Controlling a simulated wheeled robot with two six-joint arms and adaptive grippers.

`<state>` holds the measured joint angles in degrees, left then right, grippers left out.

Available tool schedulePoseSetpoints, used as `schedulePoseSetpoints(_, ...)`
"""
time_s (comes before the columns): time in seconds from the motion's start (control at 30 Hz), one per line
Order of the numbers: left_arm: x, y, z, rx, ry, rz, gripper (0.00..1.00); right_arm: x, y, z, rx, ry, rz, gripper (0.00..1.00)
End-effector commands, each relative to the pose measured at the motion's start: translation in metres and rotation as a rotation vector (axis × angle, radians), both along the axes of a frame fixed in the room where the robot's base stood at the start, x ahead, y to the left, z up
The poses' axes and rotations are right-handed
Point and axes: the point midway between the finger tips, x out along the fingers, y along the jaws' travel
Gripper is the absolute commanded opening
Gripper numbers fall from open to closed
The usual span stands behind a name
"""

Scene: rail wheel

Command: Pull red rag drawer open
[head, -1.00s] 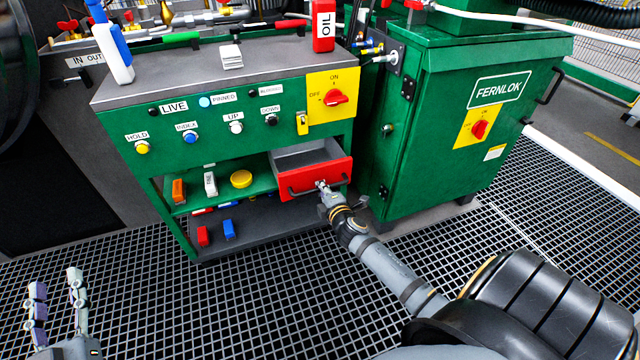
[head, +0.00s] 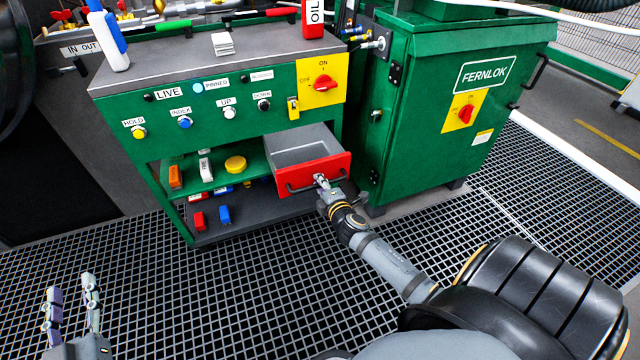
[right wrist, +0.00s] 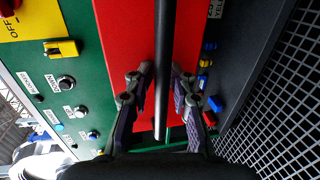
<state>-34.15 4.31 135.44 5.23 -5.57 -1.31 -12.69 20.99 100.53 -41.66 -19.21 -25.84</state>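The red drawer (head: 338,165) stands part way out of the green cabinet (head: 215,144); its grey inside shows and looks empty. It has a dark bar handle (head: 297,188) across its front. My right gripper (head: 321,181) is at this handle. In the right wrist view, the fingers of my right gripper (right wrist: 163,78) lie close on either side of the black handle bar (right wrist: 165,45), with the red drawer front (right wrist: 125,40) behind. My left gripper (head: 70,300) is open and empty above the floor grating at the lower left.
The green FERNLOK cabinet (head: 430,120) stands right of the drawer. Shelves left of the drawer hold a yellow round item (head: 235,164) and several small blocks. An oil bottle (head: 313,18) stands on top. The grated floor (head: 270,290) in front is clear.

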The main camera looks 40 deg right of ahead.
Motion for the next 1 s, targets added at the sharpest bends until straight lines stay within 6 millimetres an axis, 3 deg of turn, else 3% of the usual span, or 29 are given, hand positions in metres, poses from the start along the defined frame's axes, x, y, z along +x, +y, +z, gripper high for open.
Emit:
schedulePoseSetpoints(0.27,0.000,0.000,0.002,0.000,-0.005,0.000,0.40,-0.005,0.001,-0.001,0.001,0.003,0.000,0.22)
schedulePoseSetpoints(0.7,0.000,0.000,0.001,0.000,-0.003,0.000,0.40,-0.095,0.023,0.018,-0.001,0.004,0.002,0.22)
schedulePoseSetpoints(0.83,0.000,0.000,0.001,0.000,-0.003,0.000,0.40,-0.110,0.026,0.022,-0.001,0.003,0.000,0.22)
schedulePoseSetpoints(1.0,0.000,0.000,0.001,0.000,-0.003,0.000,0.40,-0.115,0.027,0.024,0.000,0.001,0.000,0.22)
